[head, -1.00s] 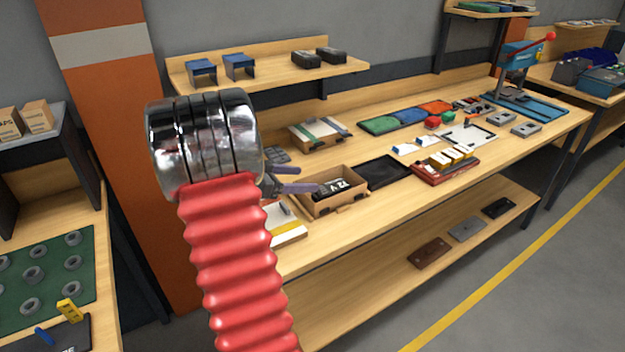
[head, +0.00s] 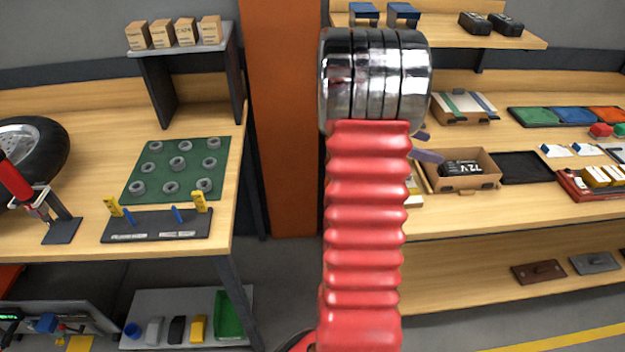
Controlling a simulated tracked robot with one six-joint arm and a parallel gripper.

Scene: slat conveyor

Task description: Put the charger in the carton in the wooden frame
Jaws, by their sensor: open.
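An open brown carton (head: 465,186) stands on the right-hand workbench, just right of my arm. Inside it lies a black charger (head: 461,168) with a white "72V" marking. My gripper (head: 435,147) shows only as two purple-grey fingers, mostly hidden behind my arm's shiny wrist. The fingers are apart, with nothing visible between them. In the picture they overlap the carton's back left corner, left of the charger; I cannot tell their height above it. I cannot make out a wooden frame for certain.
Right of the carton lies a black tray (head: 525,167), then a red tray with yellow blocks (head: 603,176). A strapped box (head: 466,107) stands behind the carton. An orange pillar (head: 280,130) separates this bench from the left bench, which holds a green mat with rings (head: 178,170).

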